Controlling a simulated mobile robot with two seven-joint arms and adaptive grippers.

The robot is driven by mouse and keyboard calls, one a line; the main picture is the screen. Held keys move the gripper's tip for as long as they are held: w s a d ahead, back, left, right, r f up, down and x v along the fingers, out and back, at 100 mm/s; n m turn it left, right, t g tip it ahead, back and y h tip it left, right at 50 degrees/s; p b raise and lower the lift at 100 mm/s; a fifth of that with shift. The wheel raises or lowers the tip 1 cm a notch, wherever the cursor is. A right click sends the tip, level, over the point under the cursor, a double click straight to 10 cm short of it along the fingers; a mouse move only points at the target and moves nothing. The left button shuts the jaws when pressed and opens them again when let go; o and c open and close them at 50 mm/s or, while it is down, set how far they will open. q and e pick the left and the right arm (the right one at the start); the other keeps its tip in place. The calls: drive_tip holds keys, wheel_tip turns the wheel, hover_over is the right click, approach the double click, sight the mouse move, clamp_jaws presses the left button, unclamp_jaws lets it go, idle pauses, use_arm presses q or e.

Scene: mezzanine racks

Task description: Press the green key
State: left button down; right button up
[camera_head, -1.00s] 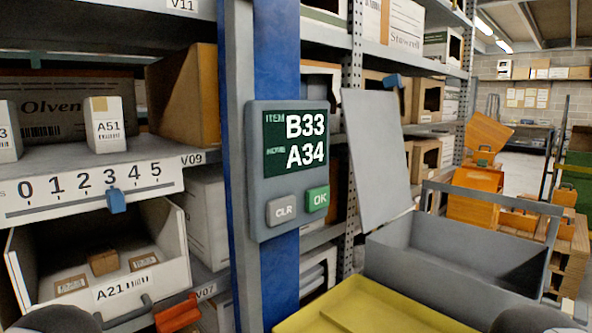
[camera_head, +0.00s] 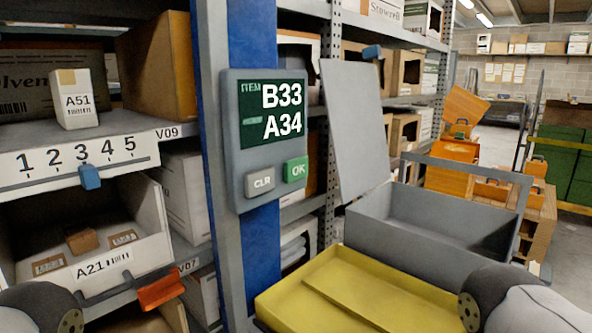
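The green OK key (camera_head: 296,169) is at the lower right of a grey panel (camera_head: 230,150) on a blue rack post. A grey CLR key (camera_head: 260,182) sits to its left. The panel's dark green screen (camera_head: 272,113) reads B33 above A34. Dark rounded parts of my two arms show at the bottom left and bottom right corners, well below the panel and apart from it. No gripper fingers show in this view. Nothing covers the green key.
A yellow tray (camera_head: 283,296) lies below the panel, with an open grey bin (camera_head: 372,228) behind it. A shelf with a number scale (camera_head: 20,172) and an A21 bin (camera_head: 153,252) stand at the left. The space before the panel is clear.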

clamp_jaws()
idle(1.2)
